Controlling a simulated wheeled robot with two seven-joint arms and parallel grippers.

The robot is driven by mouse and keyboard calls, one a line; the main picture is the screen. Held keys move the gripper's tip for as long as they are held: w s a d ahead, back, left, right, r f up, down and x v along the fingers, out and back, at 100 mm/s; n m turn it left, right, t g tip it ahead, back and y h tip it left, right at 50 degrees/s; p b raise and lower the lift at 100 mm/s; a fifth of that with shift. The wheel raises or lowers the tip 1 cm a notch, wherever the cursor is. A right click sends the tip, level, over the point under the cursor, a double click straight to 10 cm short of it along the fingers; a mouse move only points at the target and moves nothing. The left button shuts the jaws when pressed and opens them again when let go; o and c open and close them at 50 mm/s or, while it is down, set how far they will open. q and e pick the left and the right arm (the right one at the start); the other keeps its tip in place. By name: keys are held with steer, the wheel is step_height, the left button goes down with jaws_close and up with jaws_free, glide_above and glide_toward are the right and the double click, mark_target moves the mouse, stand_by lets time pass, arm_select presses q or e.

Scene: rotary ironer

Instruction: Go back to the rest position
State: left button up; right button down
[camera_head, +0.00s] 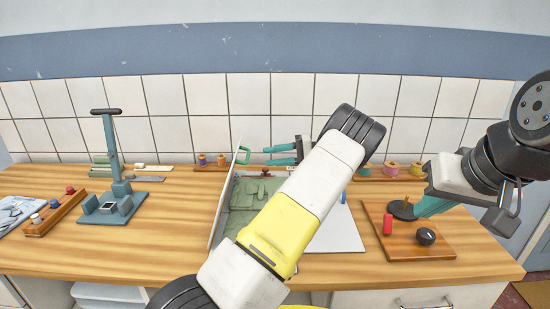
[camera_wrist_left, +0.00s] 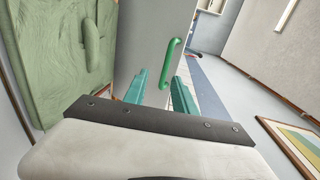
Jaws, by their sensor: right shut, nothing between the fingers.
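My left gripper (camera_head: 268,156) is at the middle of the worktop, its teal fingers pointing left. In the left wrist view its fingers (camera_wrist_left: 159,78) are apart, with nothing held. A green handle (camera_head: 243,155) on an upright pale panel (camera_head: 222,205) lies just beyond the fingertips; the handle also shows in the left wrist view (camera_wrist_left: 170,62). I see no clear contact. My left forearm hides part of the area behind it. My right gripper (camera_head: 430,206) is shut and empty, low beside the wooden control board (camera_head: 415,249) on the right.
The control board carries a red cylinder (camera_head: 387,224) and a black knob (camera_head: 426,236). A blue-grey press stand (camera_head: 112,184) stands left. Thread spools (camera_head: 392,168) line the back. Bare wood (camera_head: 178,225) is left of the panel.

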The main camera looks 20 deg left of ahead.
arm_select(q)
steer(key=v, duration=0.2)
steer(key=shift+d, duration=0.3)
steer(key=s+a+r+m+t+h, duration=0.1)
steer(key=s+a+r+h, duration=0.15)
steer(key=s+h, duration=0.3)
steer(key=s+a+r+t+h, duration=0.1)
steer(key=s+a+r+h, duration=0.15)
steer(key=s+h, duration=0.35)
steer(key=s+d+r+t+h, duration=0.2)
steer(key=s+d, duration=0.1)
steer(key=s, duration=0.4)
steer(key=s+d+r+m+t+h, duration=0.1)
steer(key=s+d+r+t+h, duration=0.1)
steer(key=s, duration=0.5)
steer(key=s+d+r+m+t+h, duration=0.1)
steer(key=s+d+t, duration=0.3)
steer(key=s, duration=0.4)
steer(key=shift+d+r+h, duration=0.55)
steer(key=shift+d+h, duration=0.1)
steer(key=shift+h, duration=0.1)
